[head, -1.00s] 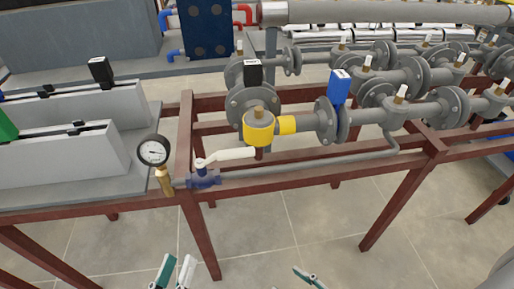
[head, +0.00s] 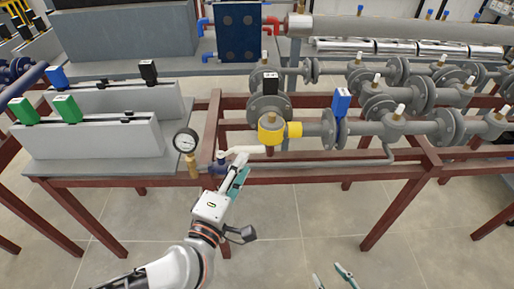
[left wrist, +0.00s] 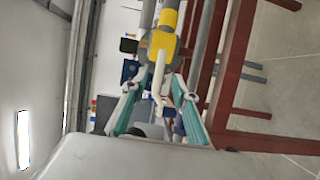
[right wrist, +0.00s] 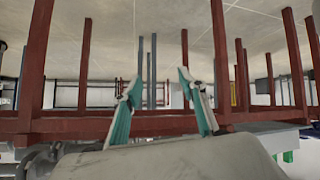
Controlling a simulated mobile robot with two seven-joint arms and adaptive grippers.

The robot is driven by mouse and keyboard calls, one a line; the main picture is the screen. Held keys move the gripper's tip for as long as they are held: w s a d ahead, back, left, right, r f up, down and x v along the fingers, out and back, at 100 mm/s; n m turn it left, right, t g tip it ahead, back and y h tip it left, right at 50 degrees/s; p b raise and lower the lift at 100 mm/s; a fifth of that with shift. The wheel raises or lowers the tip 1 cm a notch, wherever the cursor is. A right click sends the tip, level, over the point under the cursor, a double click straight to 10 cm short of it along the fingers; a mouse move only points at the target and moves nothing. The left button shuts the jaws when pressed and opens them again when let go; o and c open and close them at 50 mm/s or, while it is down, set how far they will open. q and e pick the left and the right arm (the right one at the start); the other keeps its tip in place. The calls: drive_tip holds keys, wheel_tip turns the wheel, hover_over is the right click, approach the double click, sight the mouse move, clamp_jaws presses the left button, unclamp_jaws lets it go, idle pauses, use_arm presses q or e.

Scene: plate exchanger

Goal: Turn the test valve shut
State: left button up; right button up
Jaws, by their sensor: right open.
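The test valve has a blue body (head: 217,166) and a long white lever (head: 243,150) that points right along the pipe in the head view. My left gripper (head: 240,176) is just in front of and below the lever. In the left wrist view its two fingers (left wrist: 157,84) are apart, with the white lever (left wrist: 158,72) showing between them; I cannot tell whether they touch it. The blue body is partly hidden there by a finger. My right gripper (head: 333,276) is open and empty low at the front, away from the valve; in the right wrist view its fingers (right wrist: 157,80) are spread.
A pressure gauge (head: 185,142) stands left of the valve. A yellow fitting (head: 272,129) sits close behind the lever's end. A blue-handled valve (head: 341,103) is farther right. The red-brown frame rail (head: 320,172) runs under the pipes.

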sight(251, 147)
use_arm(q)
drive_tip(key=b+x, duration=0.1)
drive_tip(key=x, duration=0.6)
clamp_jaws()
